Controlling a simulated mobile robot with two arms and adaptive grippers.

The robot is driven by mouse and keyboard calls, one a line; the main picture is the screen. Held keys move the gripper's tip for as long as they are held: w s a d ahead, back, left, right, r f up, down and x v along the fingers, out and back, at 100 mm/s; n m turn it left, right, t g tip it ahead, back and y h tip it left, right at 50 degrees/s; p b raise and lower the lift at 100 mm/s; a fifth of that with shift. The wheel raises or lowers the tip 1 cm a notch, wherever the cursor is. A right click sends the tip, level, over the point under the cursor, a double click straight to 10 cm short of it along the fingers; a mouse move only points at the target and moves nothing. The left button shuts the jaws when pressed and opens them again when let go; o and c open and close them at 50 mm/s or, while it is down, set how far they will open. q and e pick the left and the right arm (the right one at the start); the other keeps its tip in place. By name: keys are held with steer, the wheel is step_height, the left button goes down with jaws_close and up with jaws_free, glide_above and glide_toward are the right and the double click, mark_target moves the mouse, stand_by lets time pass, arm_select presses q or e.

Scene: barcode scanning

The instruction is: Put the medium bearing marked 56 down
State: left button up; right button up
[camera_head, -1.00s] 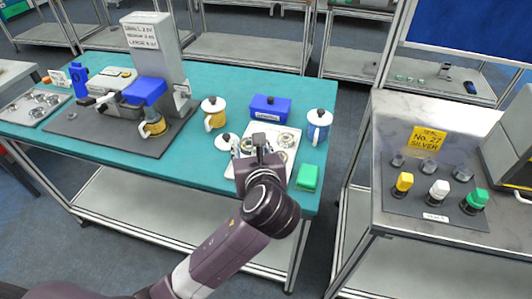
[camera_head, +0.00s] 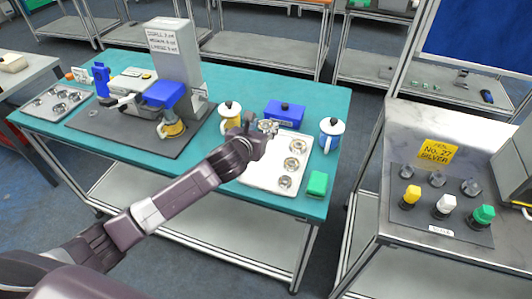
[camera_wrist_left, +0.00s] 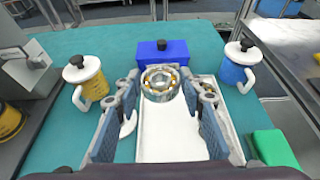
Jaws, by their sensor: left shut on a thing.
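My left gripper (camera_head: 262,131) is shut on a silver ring bearing (camera_head: 269,126), at the upper left part of the white tray (camera_head: 262,179). In the left wrist view the bearing (camera_wrist_left: 160,83) sits between the two fingertips (camera_wrist_left: 160,88), with brownish balls showing in its ring. No number can be read on it. The picture does not make clear how far it is above the tray. Several other bearings lie on the tray's right side, including one in the middle (camera_head: 290,163). My right gripper is not in view.
A blue box (camera_head: 285,112) stands just behind the tray. A yellow mug (camera_head: 230,115) stands to its left and a blue mug (camera_head: 331,134) to its right. A green block (camera_head: 317,184) is at the front right. A scanner-like station (camera_head: 175,75) stands left.

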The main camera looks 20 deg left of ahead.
arm_select(q)
glide_above(264, 159)
step_height(264, 159, down, 7)
steer(key=shift+w+f, duration=0.1)
steer(key=shift+f, duration=2.25)
steer(key=shift+f, duration=0.1)
steer(key=o, duration=1)
steer(key=b+v, duration=0.1)
steer(key=v, duration=1.1)
